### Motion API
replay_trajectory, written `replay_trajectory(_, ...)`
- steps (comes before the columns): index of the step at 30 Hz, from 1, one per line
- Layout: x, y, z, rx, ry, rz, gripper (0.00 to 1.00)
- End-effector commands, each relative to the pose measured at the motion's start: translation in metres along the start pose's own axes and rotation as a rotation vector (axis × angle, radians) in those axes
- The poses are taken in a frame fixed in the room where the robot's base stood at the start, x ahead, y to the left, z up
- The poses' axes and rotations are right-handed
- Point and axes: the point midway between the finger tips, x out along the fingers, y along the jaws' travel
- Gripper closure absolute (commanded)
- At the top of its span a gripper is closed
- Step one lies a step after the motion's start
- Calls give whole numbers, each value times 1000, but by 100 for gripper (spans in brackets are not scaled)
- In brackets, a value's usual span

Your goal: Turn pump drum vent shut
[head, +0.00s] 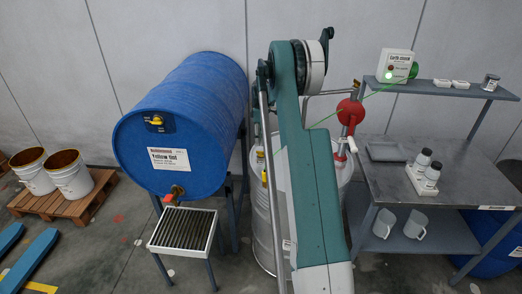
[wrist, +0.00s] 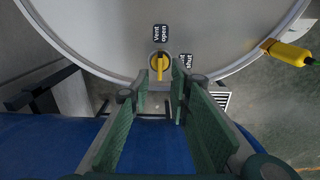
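The pump drum is a pale drum (head: 262,222), standing mostly behind my arm in the head view. Its grey top (wrist: 100,30) fills the upper wrist view. Near the rim sits the vent, with a yellow handle (wrist: 160,66) in line with the picture's vertical. The "Vent open" label (wrist: 161,32) is straight above it; the "Vent shut" label (wrist: 186,62) is to its right, partly hidden by a finger. My gripper (wrist: 160,78) is open, its green fingers either side of the handle in the picture. I cannot tell whether they touch it. My gripper is not discernible in the head view.
A blue drum (head: 187,110) lies on a stand left of the pump drum, above a grated tray (head: 184,229). A red pump part (head: 350,112) rises behind my arm. A grey table (head: 440,185) stands right. A yellow clamp (wrist: 288,52) grips the drum rim.

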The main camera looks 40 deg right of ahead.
Motion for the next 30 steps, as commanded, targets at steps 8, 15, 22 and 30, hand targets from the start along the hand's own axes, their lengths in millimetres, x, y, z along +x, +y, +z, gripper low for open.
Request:
replay_trajectory(8,32,0,0,0,0,0,80)
replay_trajectory(15,56,0,0,0,0,0,80)
replay_trajectory(22,64,0,0,0,0,0,80)
replay_trajectory(30,64,0,0,0,0,0,85)
